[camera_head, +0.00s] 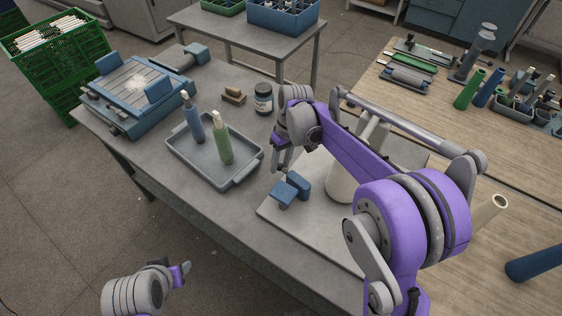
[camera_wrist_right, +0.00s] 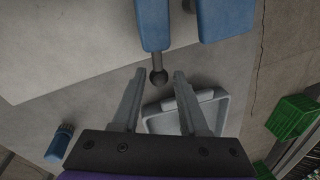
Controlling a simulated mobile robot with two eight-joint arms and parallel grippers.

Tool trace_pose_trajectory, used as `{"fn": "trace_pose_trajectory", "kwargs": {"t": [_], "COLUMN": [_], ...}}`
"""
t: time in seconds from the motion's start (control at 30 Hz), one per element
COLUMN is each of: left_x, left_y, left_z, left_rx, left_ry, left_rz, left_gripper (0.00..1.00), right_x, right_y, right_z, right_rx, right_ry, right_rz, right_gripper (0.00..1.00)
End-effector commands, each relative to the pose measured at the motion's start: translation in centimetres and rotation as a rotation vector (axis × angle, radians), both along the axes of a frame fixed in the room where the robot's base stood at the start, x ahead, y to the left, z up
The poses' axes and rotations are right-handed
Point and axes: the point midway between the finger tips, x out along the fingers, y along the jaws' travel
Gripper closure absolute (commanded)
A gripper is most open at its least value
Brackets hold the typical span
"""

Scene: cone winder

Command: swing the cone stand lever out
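The cone stand shows as blue blocks (camera_head: 290,190) on a pale base plate (camera_head: 276,213) in the head view. In the right wrist view, its lever (camera_wrist_right: 157,61) is a short rod with a dark ball knob below a blue block (camera_wrist_right: 153,22). My right gripper (camera_head: 283,160) is beside the blue blocks, pointing down. In the right wrist view it (camera_wrist_right: 159,74) is open, with the knob between its fingertips and a gap to each side. The lever is hidden in the head view. My left gripper (camera_head: 183,272) is low at the bottom left, away from the table; its opening is unclear.
A grey tray (camera_head: 184,163) with a blue and a green bobbin stands left of my right gripper. A dark jar (camera_head: 263,98) stands behind it. A pale cone (camera_head: 341,184) is partly hidden behind my right arm. A wooden table (camera_head: 450,135) holds cones and parts at right.

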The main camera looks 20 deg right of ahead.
Motion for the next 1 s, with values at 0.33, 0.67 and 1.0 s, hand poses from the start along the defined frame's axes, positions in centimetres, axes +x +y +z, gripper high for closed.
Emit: {"fn": "trace_pose_trajectory", "kwargs": {"t": [0.33,0.67,1.0], "left_x": [0.0,0.1,0.2], "left_y": [0.0,0.0,0.0], "left_z": [0.0,0.3,0.7], "left_rx": [0.0,0.0,0.0], "left_ry": [0.0,-0.001,-0.003], "left_rz": [0.0,0.0,0.0], "left_gripper": [0.5,0.5,0.5], "right_x": [0.0,0.3,0.7], "right_y": [0.0,-0.8,-1.8], "right_z": [0.0,4.0,9.7], "right_rx": [-0.001,-0.001,-0.001], "right_ry": [-0.001,-0.001,0.0], "right_rz": [-0.001,-0.003,-0.001], "right_gripper": [0.39,0.39,0.39]}}
